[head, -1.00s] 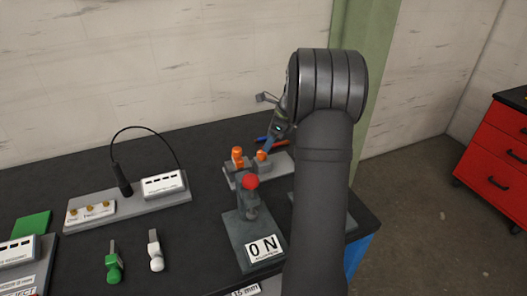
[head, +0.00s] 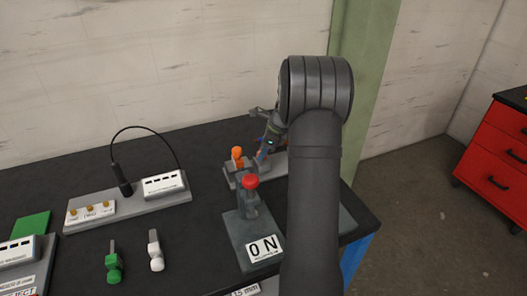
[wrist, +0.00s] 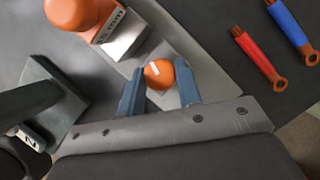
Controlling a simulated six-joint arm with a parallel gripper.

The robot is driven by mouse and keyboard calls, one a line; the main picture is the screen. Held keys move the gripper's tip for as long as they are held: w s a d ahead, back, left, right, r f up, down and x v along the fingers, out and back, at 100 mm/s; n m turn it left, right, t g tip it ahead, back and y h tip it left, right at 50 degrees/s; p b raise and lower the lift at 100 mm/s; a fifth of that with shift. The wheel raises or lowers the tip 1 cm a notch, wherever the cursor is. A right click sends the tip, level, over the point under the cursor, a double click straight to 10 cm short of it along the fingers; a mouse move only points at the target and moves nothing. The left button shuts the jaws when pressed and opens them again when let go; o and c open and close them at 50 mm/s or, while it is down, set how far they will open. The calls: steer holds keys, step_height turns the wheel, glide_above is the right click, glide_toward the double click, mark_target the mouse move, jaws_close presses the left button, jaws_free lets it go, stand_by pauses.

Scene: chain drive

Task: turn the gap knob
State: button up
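In the wrist view a small round orange knob (wrist: 158,74) with a white mark sits between the two blue fingers of my gripper (wrist: 160,84). The fingers lie close against its left and right sides, with no clear gap, so my gripper looks shut on it. A larger orange knob (wrist: 82,12) on a labelled grey block stands at the upper left in that view; its label is only partly readable. In the head view my gripper (head: 264,151) is down at the grey base (head: 232,176), right of the taller orange knob (head: 237,155), and hides the small knob.
A red-topped lever (head: 250,182) on a plate marked ON stands just in front. Red (wrist: 257,56) and blue (wrist: 291,24) handled tools lie to the right in the wrist view. Green and white-handled pieces (head: 156,251) lie on the open table at left.

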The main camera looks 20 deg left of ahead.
steer(key=shift+n, duration=0.4)
steer(key=n+g, duration=0.1)
steer(key=n, duration=0.2)
steer(key=shift+w+a+n+g+h, duration=0.1)
steer(key=shift+w+n+g+h, duration=0.05)
steer(key=shift+n+g+h, duration=0.2)
steer(key=n, duration=0.2)
steer(key=n+g+h, duration=0.1)
steer(key=n, duration=0.2)
steer(key=shift+w+a+n+h, duration=0.1)
steer(key=shift+n+h, duration=0.15)
steer(key=n+h, duration=0.1)
steer(key=n, duration=0.1)
steer(key=n+g+h, duration=0.1)
steer(key=n, duration=0.2)
steer(key=shift+a, duration=0.1)
steer(key=shift+a+n+h, duration=0.1)
steer(key=shift+n+h, duration=0.8)
steer(key=shift+n, duration=1.5)
steer(key=o, duration=1)
steer(key=shift+c, duration=0.2)
